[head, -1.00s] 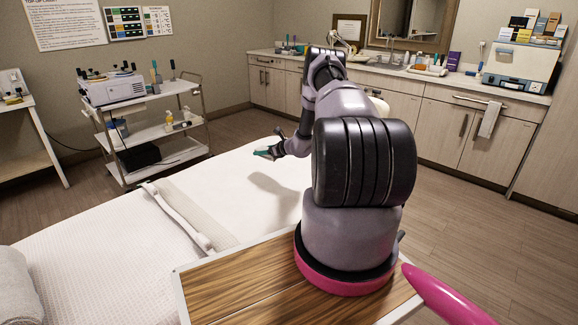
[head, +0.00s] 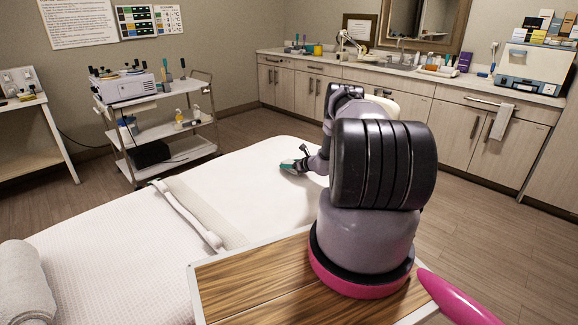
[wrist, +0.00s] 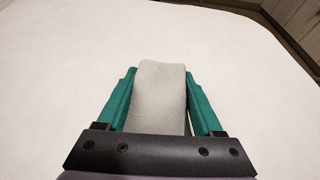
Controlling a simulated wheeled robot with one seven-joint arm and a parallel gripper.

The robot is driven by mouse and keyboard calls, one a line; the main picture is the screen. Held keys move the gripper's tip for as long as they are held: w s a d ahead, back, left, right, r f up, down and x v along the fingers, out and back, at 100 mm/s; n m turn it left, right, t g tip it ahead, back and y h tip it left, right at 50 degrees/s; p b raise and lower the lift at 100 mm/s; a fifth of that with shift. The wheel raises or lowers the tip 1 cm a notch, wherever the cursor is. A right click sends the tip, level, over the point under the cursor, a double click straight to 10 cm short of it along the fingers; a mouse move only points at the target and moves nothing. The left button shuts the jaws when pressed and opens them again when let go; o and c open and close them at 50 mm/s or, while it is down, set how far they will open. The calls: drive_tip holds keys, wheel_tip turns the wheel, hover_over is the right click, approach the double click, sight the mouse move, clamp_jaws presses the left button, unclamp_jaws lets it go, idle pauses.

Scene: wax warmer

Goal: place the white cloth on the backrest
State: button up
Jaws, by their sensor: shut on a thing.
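My gripper (wrist: 160,105) has green fingers and is closed on the white cloth (wrist: 158,95), which shows pale grey-white between them in the wrist view. The cloth looks like a folded strip pointing away from my palm. In the head view my gripper (head: 292,166) is low over the smooth white far section of the treatment bed, which appears to be the backrest (head: 235,185). In the wrist view this white surface (wrist: 60,70) spreads all around the cloth. I cannot tell whether the cloth touches it. In the head view the cloth is too small to make out.
A pale strip with a white bar (head: 188,215) crosses the bed. A rolled towel (head: 22,285) lies at the lower left. A trolley (head: 165,130) stands beyond the bed. Cabinets line the back wall, with a towel (head: 501,122) hanging there. The far bed section is otherwise clear.

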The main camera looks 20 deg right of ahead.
drive_tip(key=shift+f, duration=0.2)
drive_tip(key=o, duration=1.3)
drive_tip(key=shift+o, duration=0.2)
